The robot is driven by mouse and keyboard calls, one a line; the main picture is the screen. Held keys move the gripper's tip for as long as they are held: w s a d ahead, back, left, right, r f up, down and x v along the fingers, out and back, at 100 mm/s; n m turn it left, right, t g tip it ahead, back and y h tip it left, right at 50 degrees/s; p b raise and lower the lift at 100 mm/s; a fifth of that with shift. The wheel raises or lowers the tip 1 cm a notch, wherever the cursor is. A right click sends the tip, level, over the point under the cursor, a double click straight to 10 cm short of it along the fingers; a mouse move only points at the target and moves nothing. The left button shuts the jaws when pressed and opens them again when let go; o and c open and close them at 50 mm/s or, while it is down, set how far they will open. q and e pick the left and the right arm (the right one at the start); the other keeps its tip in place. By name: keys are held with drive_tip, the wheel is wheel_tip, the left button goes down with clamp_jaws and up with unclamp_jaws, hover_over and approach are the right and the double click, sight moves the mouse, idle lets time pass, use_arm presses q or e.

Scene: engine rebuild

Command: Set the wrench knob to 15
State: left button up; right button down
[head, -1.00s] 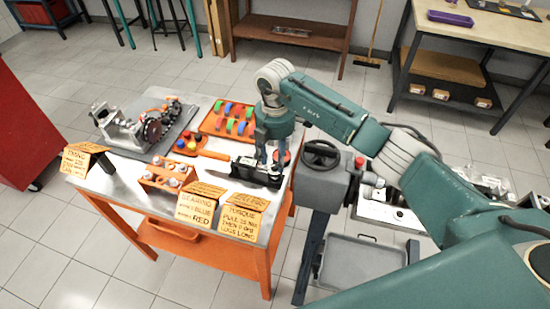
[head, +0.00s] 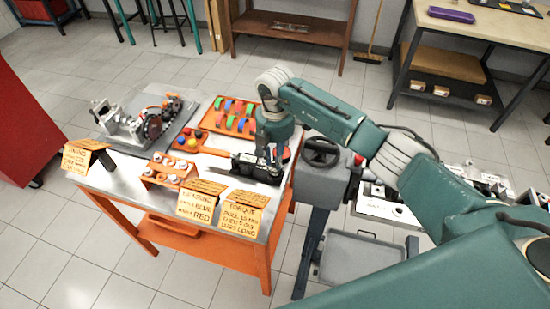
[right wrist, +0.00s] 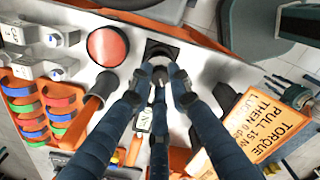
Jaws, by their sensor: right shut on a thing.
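The wrench (head: 243,163) lies at the right end of the steel-topped table, partly hidden by my gripper. Its dark body and a small white scale plate (right wrist: 145,119) show in the right wrist view. My right gripper (head: 268,158) points down over the dark body. In the right wrist view its fingers (right wrist: 160,78) come together on a small dark knob (right wrist: 160,72), mostly hidden between them. The number set on the scale is too small to read. The torque card (head: 243,215) stands at the table's front edge and mentions 15. My left gripper is out of view.
A red disc (right wrist: 108,46) sits close to the gripper. An orange tray (head: 205,123) of coloured shells, an engine block (head: 122,124) and an orange rack (head: 150,180) stand to the left. A handwheel (head: 320,152) stands just right of the table.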

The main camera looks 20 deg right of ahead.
drive_tip(key=n+b, duration=0.4)
drive_tip(key=n, duration=0.1)
drive_tip(key=shift+f, duration=0.1)
drive_tip(key=n+b, duration=0.4)
drive_tip(key=n, duration=0.2)
drive_tip(key=shift+n+b, duration=0.35)
drive_tip(key=shift+n, duration=0.05)
drive_tip(key=n+b, duration=0.4)
drive_tip(key=n, duration=0.2)
drive_tip(key=n+b, duration=0.3)
drive_tip(key=n, duration=0.2)
drive_tip(key=shift+n, duration=0.3)
drive_tip(key=c, duration=1.6)
unclamp_jaws()
